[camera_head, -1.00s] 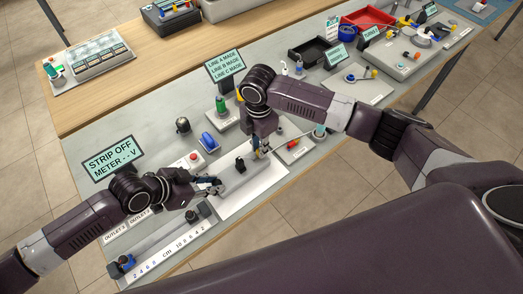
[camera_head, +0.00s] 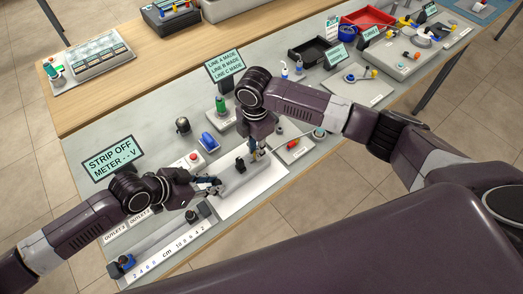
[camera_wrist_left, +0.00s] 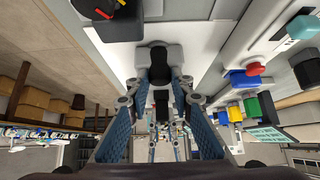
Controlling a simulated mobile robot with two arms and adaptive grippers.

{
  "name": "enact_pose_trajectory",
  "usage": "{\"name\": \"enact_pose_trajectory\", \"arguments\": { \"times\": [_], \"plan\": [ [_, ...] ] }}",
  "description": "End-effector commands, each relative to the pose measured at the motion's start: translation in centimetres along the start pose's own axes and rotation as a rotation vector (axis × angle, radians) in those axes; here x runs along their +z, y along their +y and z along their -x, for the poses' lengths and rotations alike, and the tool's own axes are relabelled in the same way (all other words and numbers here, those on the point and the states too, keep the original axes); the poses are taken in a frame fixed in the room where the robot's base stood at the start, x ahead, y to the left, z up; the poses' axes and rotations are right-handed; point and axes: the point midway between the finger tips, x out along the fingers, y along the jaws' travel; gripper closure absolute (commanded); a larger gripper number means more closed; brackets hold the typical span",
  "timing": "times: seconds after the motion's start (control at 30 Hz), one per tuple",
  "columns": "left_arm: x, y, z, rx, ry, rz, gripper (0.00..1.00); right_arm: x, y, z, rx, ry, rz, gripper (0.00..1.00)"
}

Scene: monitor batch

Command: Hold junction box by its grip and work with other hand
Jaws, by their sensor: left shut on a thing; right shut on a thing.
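The junction box appears to be the light grey box (camera_head: 234,182) on a white sheet at the table's near edge, with a black knob on top. My left gripper (camera_head: 214,186) is at its left end. In the left wrist view, my left gripper (camera_wrist_left: 160,88) is shut on a black grip (camera_wrist_left: 158,66) that stands out from a grey mount. My right gripper (camera_head: 256,154) is at the box's right end, pointing down. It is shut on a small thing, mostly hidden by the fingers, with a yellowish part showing. I cannot tell whether that thing touches the box.
A red button box (camera_head: 194,158), a blue part (camera_head: 209,141) and a green part (camera_head: 221,104) stand behind the box. A ruler strip (camera_head: 170,250) lies front left. A sign (camera_head: 113,158) stands by my left arm. A panel with a knob (camera_head: 296,146) is at right.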

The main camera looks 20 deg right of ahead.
Motion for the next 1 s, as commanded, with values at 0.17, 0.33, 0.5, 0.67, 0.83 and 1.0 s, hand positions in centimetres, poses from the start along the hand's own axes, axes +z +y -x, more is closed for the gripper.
{"name": "enact_pose_trajectory", "arguments": {
  "times": [0.17,0.33,0.5,0.67,0.83,1.0],
  "plan": [
    [2.3,0.5,-0.6,0.01,-0.044,0.008,1.0,-0.5,-0.3,-0.3,-0.007,0.004,0.005,0.84],
    [2.3,0.5,-0.6,0.01,-0.044,0.008,1.0,-0.4,-0.2,-0.3,-0.005,0.003,0.003,0.65],
    [2.3,0.5,-0.6,0.01,-0.044,0.008,1.0,-0.3,-0.1,-0.3,-0.003,0.001,0.001,0.64],
    [2.3,0.5,-0.6,0.01,-0.044,0.007,1.0,-0.3,0.0,0.0,-0.001,0.001,0.001,0.64],
    [2.3,0.5,-0.6,0.01,-0.044,0.007,1.0,-0.3,-0.1,2.1,0.002,0.001,0.001,0.64],
    [2.3,0.5,-0.6,0.01,-0.045,0.007,1.0,-0.4,-0.1,5.9,0.006,0.0,0.002,0.64]
  ]
}}
